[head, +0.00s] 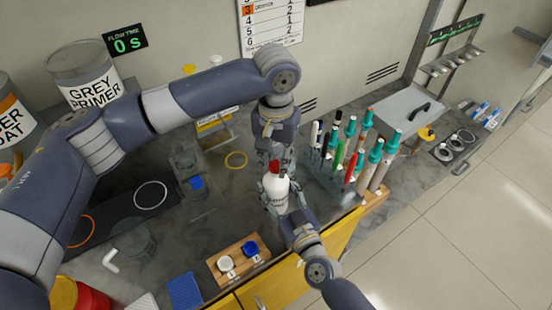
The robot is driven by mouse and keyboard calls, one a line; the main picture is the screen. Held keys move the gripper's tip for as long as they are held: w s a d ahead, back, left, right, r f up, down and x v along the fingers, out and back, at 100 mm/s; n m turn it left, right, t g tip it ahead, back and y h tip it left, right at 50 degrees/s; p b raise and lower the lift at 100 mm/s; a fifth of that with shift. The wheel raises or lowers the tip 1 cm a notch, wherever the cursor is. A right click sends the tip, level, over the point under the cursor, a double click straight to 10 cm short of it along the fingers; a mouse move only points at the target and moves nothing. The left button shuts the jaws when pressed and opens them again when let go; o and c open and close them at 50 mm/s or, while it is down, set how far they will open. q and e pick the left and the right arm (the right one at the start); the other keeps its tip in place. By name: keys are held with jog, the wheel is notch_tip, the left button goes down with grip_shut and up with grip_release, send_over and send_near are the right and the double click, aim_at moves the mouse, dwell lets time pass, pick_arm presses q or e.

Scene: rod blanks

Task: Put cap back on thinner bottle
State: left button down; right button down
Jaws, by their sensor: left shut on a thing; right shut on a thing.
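The thinner bottle (275,189) is white with dark lettering and stands roughly upright near the front edge of the bench. My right gripper (283,203) is shut on it, low around its body. A red cap (274,167) is at the top of the bottle. My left gripper (272,163) comes down from above and is shut on the cap. The cap is right at the bottle's mouth; I cannot tell whether it is seated or just above. The fingers hide part of both the cap and the bottle neck.
A rack of capped markers and tubes (345,160) stands close to the right. A wooden block (238,259) with a white and a blue lid is in front. A grey primer can (88,75) stands at the back left.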

pick_arm(q)
jog(key=m, duration=1.5)
jog(key=shift+m, duration=0.4)
jog(key=m, duration=0.5)
jog(key=c, duration=1.3)
grip_release()
notch_tip(320, 180, up, 12)
jog(key=shift+f, duration=0.1)
